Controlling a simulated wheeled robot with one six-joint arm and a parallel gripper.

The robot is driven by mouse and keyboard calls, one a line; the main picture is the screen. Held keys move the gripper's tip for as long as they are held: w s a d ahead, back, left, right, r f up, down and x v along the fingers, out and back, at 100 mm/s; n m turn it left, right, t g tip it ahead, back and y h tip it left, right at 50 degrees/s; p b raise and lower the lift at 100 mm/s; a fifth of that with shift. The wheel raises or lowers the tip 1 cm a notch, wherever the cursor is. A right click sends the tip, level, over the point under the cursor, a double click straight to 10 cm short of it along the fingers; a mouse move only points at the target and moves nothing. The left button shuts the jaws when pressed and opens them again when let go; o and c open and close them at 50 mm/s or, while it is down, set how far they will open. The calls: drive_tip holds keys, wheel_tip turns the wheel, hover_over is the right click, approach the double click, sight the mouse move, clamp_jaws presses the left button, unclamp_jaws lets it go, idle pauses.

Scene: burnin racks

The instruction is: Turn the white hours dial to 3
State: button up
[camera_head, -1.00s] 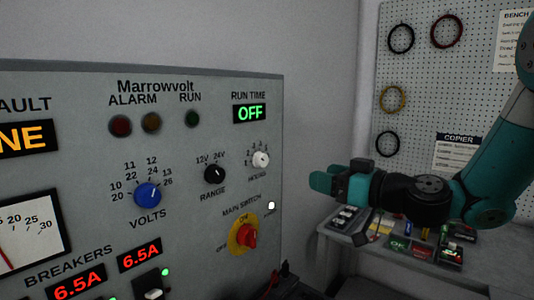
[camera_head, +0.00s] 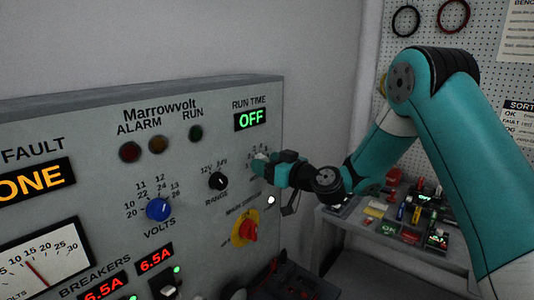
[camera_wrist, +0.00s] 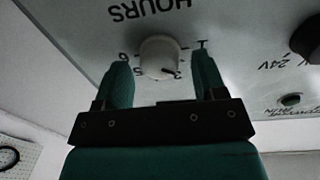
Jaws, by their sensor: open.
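My gripper (camera_wrist: 162,64) is open, with one teal finger on each side of the dial. Whether the fingers touch it I cannot tell.
The run time display (camera_head: 250,120) reads OFF. The black range knob (camera_head: 217,181) is left of my gripper, and the red main switch (camera_head: 246,231) is below it. The blue volts knob (camera_head: 158,209) is farther left. A bench with small parts (camera_head: 362,233) stands at the right.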

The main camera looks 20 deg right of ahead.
drive_tip(key=shift+w+a, duration=0.15)
drive_tip(key=c, duration=0.9)
drive_tip(key=shift+m, duration=0.3)
drive_tip(key=shift+m+b, duration=1.5)
drive_tip(key=shift+m, duration=1.6)
